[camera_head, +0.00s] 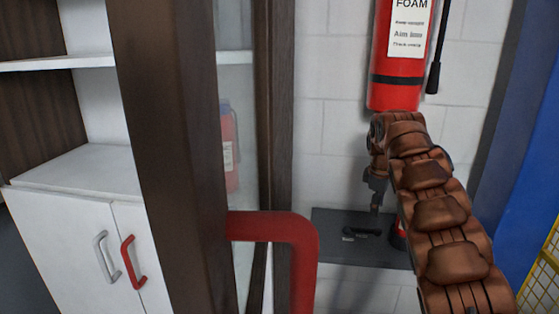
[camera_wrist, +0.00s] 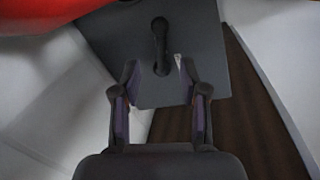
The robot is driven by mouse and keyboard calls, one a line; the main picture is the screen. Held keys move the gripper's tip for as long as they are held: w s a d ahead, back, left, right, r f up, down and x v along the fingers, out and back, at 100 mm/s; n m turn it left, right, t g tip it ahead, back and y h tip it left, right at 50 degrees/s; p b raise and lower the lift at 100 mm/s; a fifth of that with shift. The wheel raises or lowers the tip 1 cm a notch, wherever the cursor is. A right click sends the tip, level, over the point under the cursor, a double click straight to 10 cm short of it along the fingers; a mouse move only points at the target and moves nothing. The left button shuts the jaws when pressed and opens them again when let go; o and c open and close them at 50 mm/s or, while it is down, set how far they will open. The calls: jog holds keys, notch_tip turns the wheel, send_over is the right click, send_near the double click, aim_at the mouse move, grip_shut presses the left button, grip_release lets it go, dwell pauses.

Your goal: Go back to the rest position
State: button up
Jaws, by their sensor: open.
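My gripper (camera_head: 375,199) hangs pointing down in the head view, at the end of my brown segmented arm. It is above a dark grey shelf (camera_head: 330,222) on the white block wall. In the wrist view my gripper (camera_wrist: 160,100) has its two fingers spread apart with nothing between them. A small black handle-like object (camera_wrist: 159,45) lies on the grey shelf beyond the fingertips. The same object (camera_head: 361,233) shows below my gripper in the head view, apart from it.
A red foam extinguisher (camera_head: 398,60) is on the wall directly above my wrist. A dark wooden post (camera_head: 175,150) and a red bent handle (camera_head: 300,245) stand at centre left. A white cabinet (camera_head: 75,235) is at left. A blue panel (camera_head: 530,150) is at right.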

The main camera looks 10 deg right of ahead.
jog(key=s+a+r+m+g+p, duration=0.1)
jog(key=s+a+r+m+p, duration=0.3)
jog(key=s, duration=0.5)
jog(key=s+a+r+m+p, duration=0.1)
jog(key=s+a+r+m, duration=0.2)
jog(key=s+a+r, duration=0.45)
jog(key=s+a+f+m+p, duration=0.1)
jog(key=s+a+f+p, duration=0.1)
jog(key=s, duration=0.8)
jog(key=s+a+f+m+g+y+p, duration=0.1)
jog(key=s+a, duration=0.4)
jog(key=s, duration=0.6)
jog(key=s+a+f+m+g+p, duration=0.1)
jog(key=s+a, duration=0.3)
jog(key=s, duration=0.7)
jog(key=shift+f+p, duration=0.8)
jog(key=shift+p, duration=0.1)
